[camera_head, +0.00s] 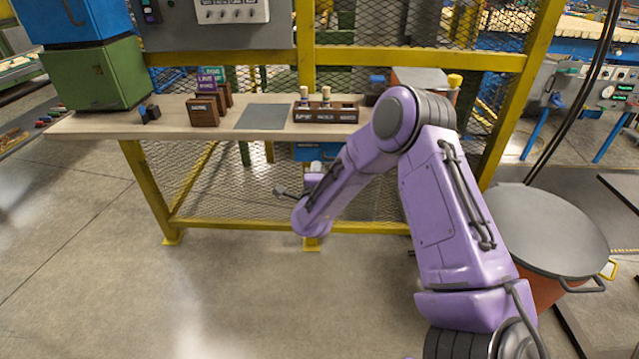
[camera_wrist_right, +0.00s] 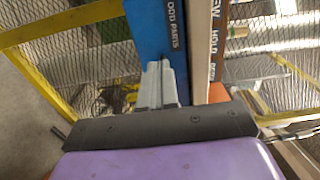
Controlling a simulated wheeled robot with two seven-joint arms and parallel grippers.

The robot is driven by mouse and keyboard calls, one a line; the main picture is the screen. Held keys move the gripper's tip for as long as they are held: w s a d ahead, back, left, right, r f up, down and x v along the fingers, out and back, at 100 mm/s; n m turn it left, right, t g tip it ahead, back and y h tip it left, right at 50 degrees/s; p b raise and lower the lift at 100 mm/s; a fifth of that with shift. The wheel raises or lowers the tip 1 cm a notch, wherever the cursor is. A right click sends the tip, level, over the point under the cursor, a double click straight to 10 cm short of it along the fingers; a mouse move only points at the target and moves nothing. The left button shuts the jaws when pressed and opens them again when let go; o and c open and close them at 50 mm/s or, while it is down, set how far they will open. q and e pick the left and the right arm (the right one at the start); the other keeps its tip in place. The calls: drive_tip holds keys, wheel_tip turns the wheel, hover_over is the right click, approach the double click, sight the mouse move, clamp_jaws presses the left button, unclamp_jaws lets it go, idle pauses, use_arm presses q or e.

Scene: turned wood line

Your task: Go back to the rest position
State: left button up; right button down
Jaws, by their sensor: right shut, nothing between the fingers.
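My right arm is purple and comes in from the lower right in the head view. Its forearm bends down in front of the workbench (camera_head: 170,120). My right gripper (camera_head: 316,167) is mostly hidden behind its own wrist, apart from small pale fingertips below the bench's front edge. In the right wrist view the gripper (camera_wrist_right: 161,82) shows its grey fingers together, with nothing between them. Beyond them is a blue bin (camera_wrist_right: 150,25) with white lettering, which also shows under the bench in the head view (camera_head: 306,153). My left gripper is in neither view.
The bench holds a wooden rack (camera_head: 325,114) with small bottles, a grey mat (camera_head: 264,116), brown labelled blocks (camera_head: 202,112) and a green box (camera_head: 90,75). A yellow-framed mesh fence (camera_head: 430,55) stands behind. A lidded drum (camera_head: 545,230) is close right of my arm. The front floor is clear.

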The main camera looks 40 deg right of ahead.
drive_tip(key=v, duration=0.7)
drive_tip(key=shift+s+a+f+b, duration=0.15)
drive_tip(key=shift+s+a+b, duration=0.05)
drive_tip(key=shift+a+b, duration=0.2)
